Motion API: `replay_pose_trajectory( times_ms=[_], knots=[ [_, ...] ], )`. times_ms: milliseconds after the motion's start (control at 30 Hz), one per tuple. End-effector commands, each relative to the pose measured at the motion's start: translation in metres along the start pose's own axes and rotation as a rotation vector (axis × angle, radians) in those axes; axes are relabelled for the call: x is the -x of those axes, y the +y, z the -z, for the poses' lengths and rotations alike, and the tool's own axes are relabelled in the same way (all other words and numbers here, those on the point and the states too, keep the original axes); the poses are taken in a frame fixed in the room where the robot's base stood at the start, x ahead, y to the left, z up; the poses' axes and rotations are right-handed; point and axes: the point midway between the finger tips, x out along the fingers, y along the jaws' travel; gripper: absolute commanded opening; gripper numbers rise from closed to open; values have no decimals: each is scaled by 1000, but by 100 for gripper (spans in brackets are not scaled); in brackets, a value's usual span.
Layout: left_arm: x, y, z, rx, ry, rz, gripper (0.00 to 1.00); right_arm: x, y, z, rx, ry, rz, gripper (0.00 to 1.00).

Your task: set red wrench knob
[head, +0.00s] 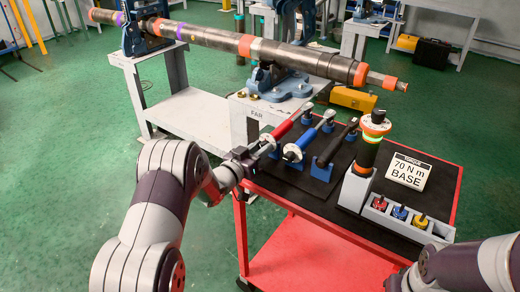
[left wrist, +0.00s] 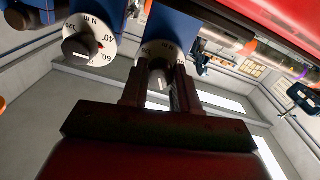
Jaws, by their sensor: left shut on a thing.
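The red wrench (head: 285,130) lies in blue holders on the black-topped cart, with a round white dial at its near end. My left gripper (head: 248,157) is at that end. In the left wrist view my left gripper (left wrist: 160,92) is shut on the red wrench's knob (left wrist: 158,74), in front of a white dial (left wrist: 153,49). The fingers hide part of this dial, and I cannot read its setting. A sign (head: 408,171) reads "70 N m BASE". My right arm shows at the lower right, but its fingertips are not visible.
A blue wrench (head: 306,139) and a black wrench (head: 338,142) lie close to the right of the red one. A neighbouring dial (left wrist: 89,40) is near my left fingers. An orange-and-black cylinder (head: 369,145) stands in a grey holder. A long pipe (head: 210,37) lies behind.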

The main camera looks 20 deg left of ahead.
Motion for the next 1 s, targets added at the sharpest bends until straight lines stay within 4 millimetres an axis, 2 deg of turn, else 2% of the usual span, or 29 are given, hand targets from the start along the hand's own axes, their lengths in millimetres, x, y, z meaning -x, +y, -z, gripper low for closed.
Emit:
replay_pose_trajectory(
  times_ms=[33,67,100,133,467,567,800,900,1000],
  knots=[
    [0,0,-1,1,-2,0,0,0,0,0,0,0,0,43],
    [0,0,-1,0,-2,0,40,0,0,0,0,0,0,43],
    [0,0,-1,0,-2,0,53,0,0,0,0,0,0,43],
    [0,0,-1,0,-2,0,56,0,0,0,0,0,0,43],
    [6,0,0,0,-2,1,56,0,0,0,0,0,0,43],
    [24,-1,0,0,-3,3,56,2,0,0,0,0,0,43],
    [90,-1,1,0,-2,4,56,5,0,1,0,0,0,43],
    [110,-1,0,0,-2,3,56,6,0,1,0,0,0,43],
    [122,0,0,0,-2,2,56,6,0,1,0,0,0,43]
  ],
)
